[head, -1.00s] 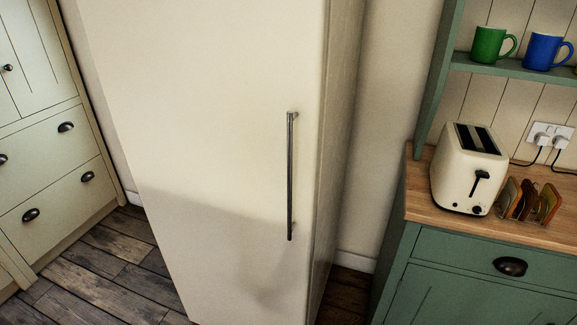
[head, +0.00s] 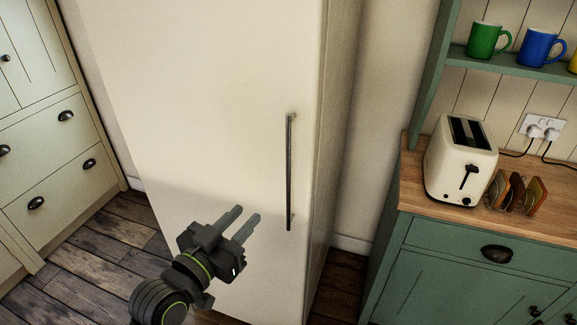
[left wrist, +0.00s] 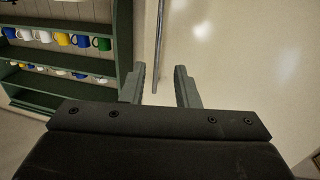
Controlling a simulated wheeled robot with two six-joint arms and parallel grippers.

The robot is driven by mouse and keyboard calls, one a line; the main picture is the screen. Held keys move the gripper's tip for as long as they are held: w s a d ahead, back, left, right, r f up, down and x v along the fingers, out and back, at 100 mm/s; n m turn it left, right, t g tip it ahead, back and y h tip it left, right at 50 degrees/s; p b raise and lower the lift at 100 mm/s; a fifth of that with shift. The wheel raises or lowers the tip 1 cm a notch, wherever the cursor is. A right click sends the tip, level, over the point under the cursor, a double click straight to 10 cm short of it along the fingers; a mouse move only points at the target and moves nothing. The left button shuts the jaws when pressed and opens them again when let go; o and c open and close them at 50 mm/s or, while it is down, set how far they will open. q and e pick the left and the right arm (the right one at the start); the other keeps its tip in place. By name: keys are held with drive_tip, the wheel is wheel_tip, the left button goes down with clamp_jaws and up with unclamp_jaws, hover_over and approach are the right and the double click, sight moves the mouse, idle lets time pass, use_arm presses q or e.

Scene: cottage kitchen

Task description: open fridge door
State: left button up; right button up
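The tall cream fridge (head: 210,110) stands in the middle of the head view with its door shut. Its long dark metal handle (head: 289,170) runs upright near the door's right edge. My left gripper (head: 243,224) is open and empty in front of the lower door, left of the handle's lower end and apart from it. In the left wrist view the handle (left wrist: 159,45) shows beyond the two spread fingers (left wrist: 162,86), its end appearing in the gap between them. The door surface (left wrist: 250,60) fills the right of that view. My right gripper is not in view.
A green cabinet (head: 440,255) with a wooden top stands right of the fridge, holding a toaster (head: 461,160) and a toast rack (head: 516,192). Mugs (head: 488,40) stand on the shelf above. Pale drawers (head: 60,150) stand at left. Bare wooden floor (head: 110,240) lies between.

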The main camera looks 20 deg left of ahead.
sight(287, 171)
use_arm(q)
drive_tip(key=p+x, duration=0.3)
drive_tip(key=x, duration=1.4)
drive_tip(key=shift+d+r+p, duration=0.1)
drive_tip(key=shift+r+p, duration=0.05)
drive_tip(key=shift+p, duration=0.2)
clamp_jaws()
